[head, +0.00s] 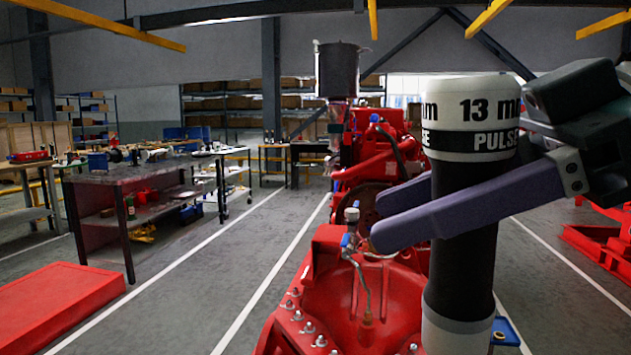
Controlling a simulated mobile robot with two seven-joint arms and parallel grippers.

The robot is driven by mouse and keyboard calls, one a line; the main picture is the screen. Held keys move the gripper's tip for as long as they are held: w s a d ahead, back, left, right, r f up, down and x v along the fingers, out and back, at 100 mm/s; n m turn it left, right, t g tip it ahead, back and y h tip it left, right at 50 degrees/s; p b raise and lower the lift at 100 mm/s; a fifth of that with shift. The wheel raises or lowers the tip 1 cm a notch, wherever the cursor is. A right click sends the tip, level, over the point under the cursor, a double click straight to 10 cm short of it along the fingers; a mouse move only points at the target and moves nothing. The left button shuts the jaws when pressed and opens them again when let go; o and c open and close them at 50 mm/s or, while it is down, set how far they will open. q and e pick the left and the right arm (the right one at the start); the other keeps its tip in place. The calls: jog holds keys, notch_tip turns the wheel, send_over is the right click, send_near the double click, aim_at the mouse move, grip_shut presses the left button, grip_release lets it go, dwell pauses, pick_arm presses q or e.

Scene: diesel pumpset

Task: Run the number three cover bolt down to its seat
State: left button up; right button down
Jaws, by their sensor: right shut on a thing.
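My right gripper (386,218) reaches in from the right, its two purple fingers shut around an upright black driver tool. The tool (468,250) has a white cap and bands marked "13 mm" and "PULSE"; its lower end runs out of the bottom of the picture. The red pump cover (385,300) lies below and behind the tool, with several silver bolts (309,327) along its left rim. I cannot tell which is number three, or whether the tool touches a bolt. My left gripper is not in view.
A thin pipe with a blue-handled valve (347,240) rises from the cover just left of the tool. The red engine (375,160) with a dark tank (338,70) stands behind. A workbench (135,178) and a red block (63,305) stand left; open floor lies between.

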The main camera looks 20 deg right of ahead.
jog(key=w+a+f+n+h+b, duration=0.1)
jog(key=f+n+b, duration=0.4)
jog(key=f+b, duration=1.1)
jog(key=w+a+f+n+t+h+b, duration=0.1)
jog(key=a+f+n+b, duration=0.3)
jog(key=f+b, duration=1.2)
jog(key=w+a+f+n+t+h+b, duration=0.1)
jog(key=f+n+b, duration=0.5)
jog(key=f+b, duration=1)
notch_tip(320, 180, down, 18)
jog(key=shift+w+a+r+h, duration=0.2)
jog(key=shift+w+a+h, duration=0.3)
jog(key=shift+w+a, duration=0.75)
jog(key=shift+w+d+p, duration=0.6)
jog(key=shift+w+d, duration=0.05)
jog(key=shift+w, duration=0.3)
jog(key=shift+w+d+p, duration=0.55)
jog(key=shift+w+d, duration=0.1)
jog(key=shift+w, duration=0.3)
